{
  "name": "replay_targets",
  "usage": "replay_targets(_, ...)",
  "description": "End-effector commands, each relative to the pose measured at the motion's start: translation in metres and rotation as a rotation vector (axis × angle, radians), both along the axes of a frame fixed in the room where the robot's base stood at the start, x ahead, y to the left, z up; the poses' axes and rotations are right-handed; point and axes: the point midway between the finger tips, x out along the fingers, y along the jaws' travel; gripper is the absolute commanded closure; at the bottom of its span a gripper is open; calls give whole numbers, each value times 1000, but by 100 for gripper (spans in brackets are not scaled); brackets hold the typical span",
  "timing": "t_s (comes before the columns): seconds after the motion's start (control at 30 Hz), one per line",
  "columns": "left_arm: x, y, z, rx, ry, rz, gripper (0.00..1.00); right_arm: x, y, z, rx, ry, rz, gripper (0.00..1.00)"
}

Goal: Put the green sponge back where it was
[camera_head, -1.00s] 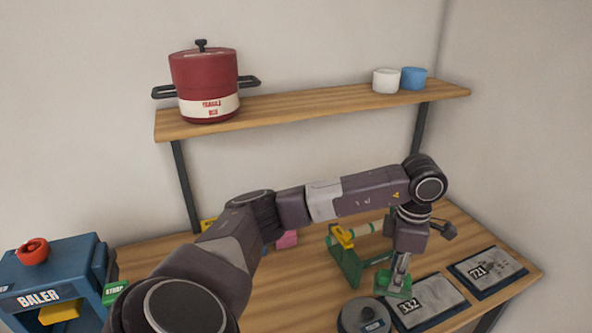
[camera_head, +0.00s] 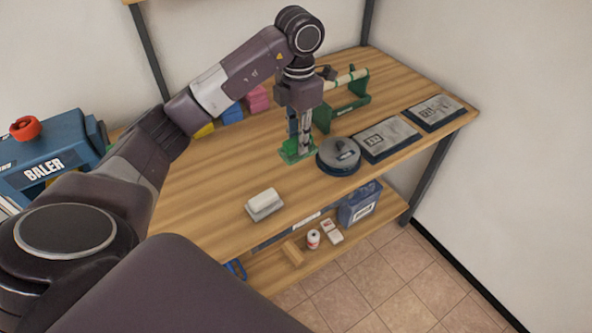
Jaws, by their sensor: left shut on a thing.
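The green sponge (camera_head: 291,154) is a small flat green block at the lower end of my left gripper (camera_head: 304,142). The gripper points straight down and is shut on the sponge. The sponge is just left of a round dark grey lidded tin (camera_head: 338,156), over the wooden table (camera_head: 205,195). I cannot tell whether it touches the tabletop. Yellow (camera_head: 204,131), blue (camera_head: 232,113) and pink (camera_head: 257,98) blocks stand in a row at the back, partly behind my left arm. My right gripper is not in view.
A green stand with a roll (camera_head: 342,98) is behind the gripper. Two numbered grey plates (camera_head: 388,139) (camera_head: 434,112) lie at the right. A white-and-grey block (camera_head: 264,204) lies near the front edge. A blue baler (camera_head: 42,160) stands left. The mid-left tabletop is clear.

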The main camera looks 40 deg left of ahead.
Motion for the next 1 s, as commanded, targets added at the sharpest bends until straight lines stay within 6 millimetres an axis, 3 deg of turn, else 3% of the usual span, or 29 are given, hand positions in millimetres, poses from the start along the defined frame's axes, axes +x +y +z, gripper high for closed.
replay_targets(0.1, -2, -2, -33, -5, 6, -1, 98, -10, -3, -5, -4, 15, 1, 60)
replay_targets(0.3, -1, 0, -67, -1, 4, 0, 98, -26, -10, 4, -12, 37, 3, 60)
replay_targets(0.57, -1, 0, -87, 0, 3, 0, 98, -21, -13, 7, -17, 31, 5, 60)
replay_targets(0.8, -1, 0, -119, -1, 0, 0, 98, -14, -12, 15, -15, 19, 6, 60)
replay_targets(1.0, 0, 0, -120, 1, -1, 0, 98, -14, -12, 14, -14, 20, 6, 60)
